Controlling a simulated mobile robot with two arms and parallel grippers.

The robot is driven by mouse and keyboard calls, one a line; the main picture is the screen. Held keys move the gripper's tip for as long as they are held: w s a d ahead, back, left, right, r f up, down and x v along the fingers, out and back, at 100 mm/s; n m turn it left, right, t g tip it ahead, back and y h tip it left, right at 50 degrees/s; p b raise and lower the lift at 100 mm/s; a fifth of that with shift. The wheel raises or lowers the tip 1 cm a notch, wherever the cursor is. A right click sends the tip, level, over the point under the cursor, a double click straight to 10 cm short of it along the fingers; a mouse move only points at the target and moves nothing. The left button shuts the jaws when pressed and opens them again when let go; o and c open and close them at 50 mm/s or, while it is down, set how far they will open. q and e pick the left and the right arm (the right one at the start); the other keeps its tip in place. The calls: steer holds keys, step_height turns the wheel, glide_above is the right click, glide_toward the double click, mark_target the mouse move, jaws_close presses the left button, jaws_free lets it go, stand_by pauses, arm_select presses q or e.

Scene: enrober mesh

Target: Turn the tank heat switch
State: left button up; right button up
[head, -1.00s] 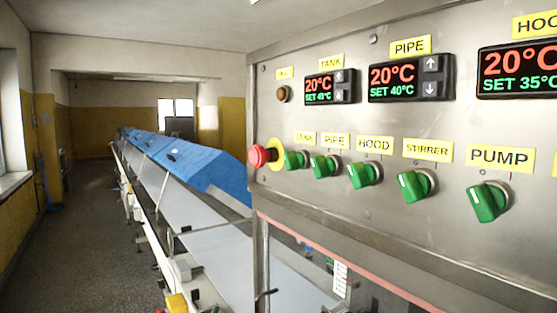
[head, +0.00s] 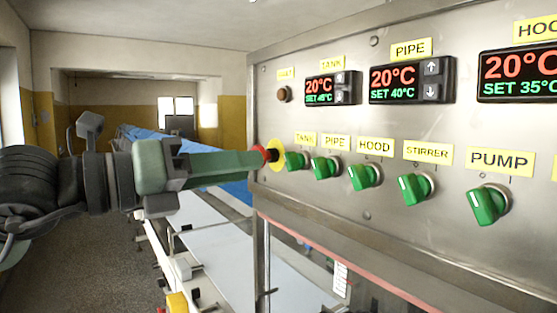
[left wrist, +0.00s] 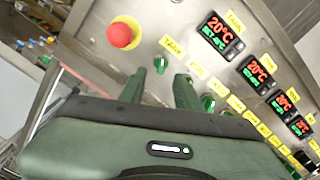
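The tank heat switch (head: 296,160) is a green knob under the yellow TANK label on the steel panel, leftmost in the row of green knobs. In the left wrist view the knob (left wrist: 160,64) shows beyond and between my two fingertips, with its label above. My left gripper (head: 258,161) comes in from the left, its fingers pointing at the panel just left of the knob. In the left wrist view its two fingers (left wrist: 158,82) stand apart with nothing between them, so it is open. I cannot tell whether it touches the knob. My right gripper is not in view.
A red emergency stop button (left wrist: 121,35) on a yellow disc sits close to the tank switch; my fingers partly cover it in the head view. The PIPE knob (head: 324,167) is close on the right, with other knobs beyond. The TANK display (head: 330,89) reads 20°C, SET 45°C.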

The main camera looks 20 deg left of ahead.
mark_target(286, 163)
arm_select(q)
steer(key=p+x, duration=0.2)
steer(key=x, duration=0.4)
steer(key=shift+s+d+r+p, duration=0.1)
steer(key=shift+s+r+p, duration=0.05)
steer(key=shift+p, duration=0.25)
steer(key=shift+w+d, duration=0.35)
steer(key=shift+w, duration=0.2)
jaws_close()
